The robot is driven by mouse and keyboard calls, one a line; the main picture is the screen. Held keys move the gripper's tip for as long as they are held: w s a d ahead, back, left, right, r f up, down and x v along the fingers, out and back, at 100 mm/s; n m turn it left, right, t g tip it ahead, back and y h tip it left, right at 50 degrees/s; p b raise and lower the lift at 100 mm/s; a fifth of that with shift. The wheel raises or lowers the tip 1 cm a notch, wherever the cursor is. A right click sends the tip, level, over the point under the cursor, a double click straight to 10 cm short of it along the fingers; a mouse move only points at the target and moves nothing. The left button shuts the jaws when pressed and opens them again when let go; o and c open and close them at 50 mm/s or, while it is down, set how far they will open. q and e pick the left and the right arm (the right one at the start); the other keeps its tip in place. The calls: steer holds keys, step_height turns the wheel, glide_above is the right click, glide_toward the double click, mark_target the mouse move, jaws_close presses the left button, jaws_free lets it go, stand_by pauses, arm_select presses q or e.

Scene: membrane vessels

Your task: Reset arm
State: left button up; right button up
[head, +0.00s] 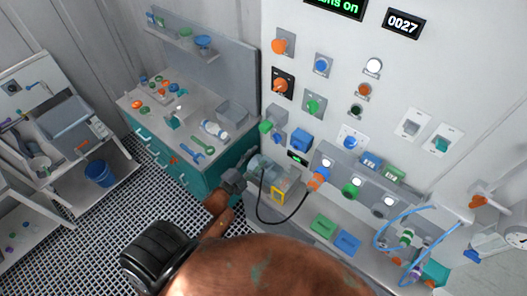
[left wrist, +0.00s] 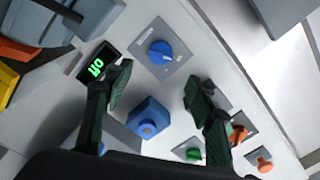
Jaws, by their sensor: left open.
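My left gripper (head: 233,181) is in front of the lower left part of the white panel, near a grey cylindrical fitting (head: 260,166). In the left wrist view, its two dark fingers (left wrist: 158,84) are spread apart with nothing held between them. Past the fingers, a blue block (left wrist: 148,122) and a blue knob (left wrist: 160,53) on a grey plate show on the panel. A small display (left wrist: 97,66) beside the left finger reads "Off" in green. My right gripper is not in view.
The white control panel (head: 330,15) carries several knobs and lamps. A black cable (head: 279,221) hangs close right of my left gripper. A teal-fronted bench (head: 165,150) with tools stands at left, and a blue bucket (head: 100,173) sits on a shelf. Grated floor (head: 110,225) lies between.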

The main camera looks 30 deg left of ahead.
arm_select(q)
steer(key=shift+s, duration=0.45)
